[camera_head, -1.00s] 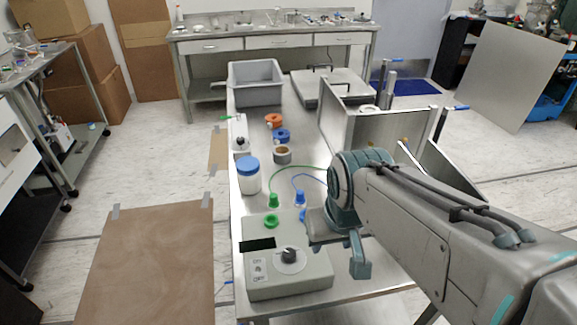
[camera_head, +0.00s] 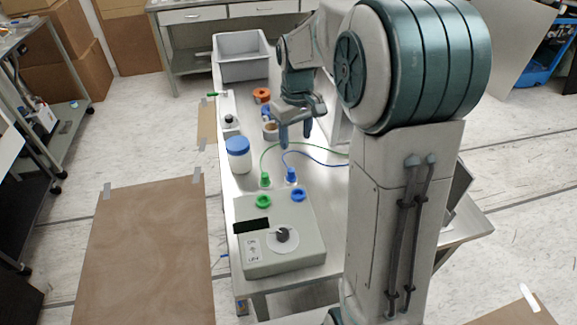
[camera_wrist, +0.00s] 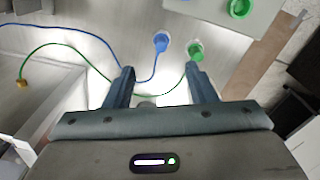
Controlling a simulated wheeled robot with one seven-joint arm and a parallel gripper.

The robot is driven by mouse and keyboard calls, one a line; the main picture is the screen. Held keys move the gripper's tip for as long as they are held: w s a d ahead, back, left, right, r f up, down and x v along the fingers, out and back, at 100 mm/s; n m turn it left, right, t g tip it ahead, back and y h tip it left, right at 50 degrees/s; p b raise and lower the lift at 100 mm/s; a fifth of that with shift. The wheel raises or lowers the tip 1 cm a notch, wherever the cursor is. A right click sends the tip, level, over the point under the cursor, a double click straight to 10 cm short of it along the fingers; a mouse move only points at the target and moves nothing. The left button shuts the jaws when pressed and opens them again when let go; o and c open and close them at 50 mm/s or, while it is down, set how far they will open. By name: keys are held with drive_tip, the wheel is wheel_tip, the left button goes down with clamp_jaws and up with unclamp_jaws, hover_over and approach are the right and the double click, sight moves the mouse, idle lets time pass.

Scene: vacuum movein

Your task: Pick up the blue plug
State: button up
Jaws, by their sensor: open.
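The blue plug (camera_head: 291,176) stands on the metal table behind the grey control box, with a blue cable running from it to the right. It also shows in the wrist view (camera_wrist: 161,41), ahead of the fingers. The green plug (camera_head: 265,180) stands just left of it, and right of it in the wrist view (camera_wrist: 195,50). My gripper (camera_head: 295,143) is open and empty, above the table and beyond the blue plug. In the wrist view my fingers (camera_wrist: 160,80) are spread, with the blue plug lying past their tips, not between them.
The control box (camera_head: 285,255) has a green socket (camera_head: 263,202) and a blue socket (camera_head: 298,195). A white jar with a blue lid (camera_head: 238,160) stands at the left edge. Orange (camera_head: 262,96) and brown (camera_head: 270,131) rolls and a grey bin (camera_head: 243,72) lie farther back.

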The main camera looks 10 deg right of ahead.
sight(291, 168)
drive_tip(key=shift+n, duration=0.3)
drive_tip(key=f, duration=0.3)
drive_tip(key=w+f, duration=0.1)
drive_tip(key=f, duration=0.2)
drive_tip(key=w+f, duration=0.1)
drive_tip(key=f, duration=0.2)
drive_tip(key=shift+f+p, duration=0.15)
drive_tip(key=shift+p, duration=0.25)
drive_tip(key=shift+s+a+f+p, duration=0.1)
drive_tip(key=shift+f+p, duration=0.1)
drive_tip(key=shift+f, duration=0.7)
drive_tip(key=shift+w+a+f+p, duration=0.15)
drive_tip(key=shift+f+p, duration=0.1)
drive_tip(key=shift+f, duration=0.7)
drive_tip(key=shift+s+a+f+p, duration=0.1)
drive_tip(key=shift+s+f+p, duration=0.1)
drive_tip(key=shift+f, duration=0.7)
drive_tip(key=c, duration=1)
drive_tip(key=shift+r, duration=0.2)
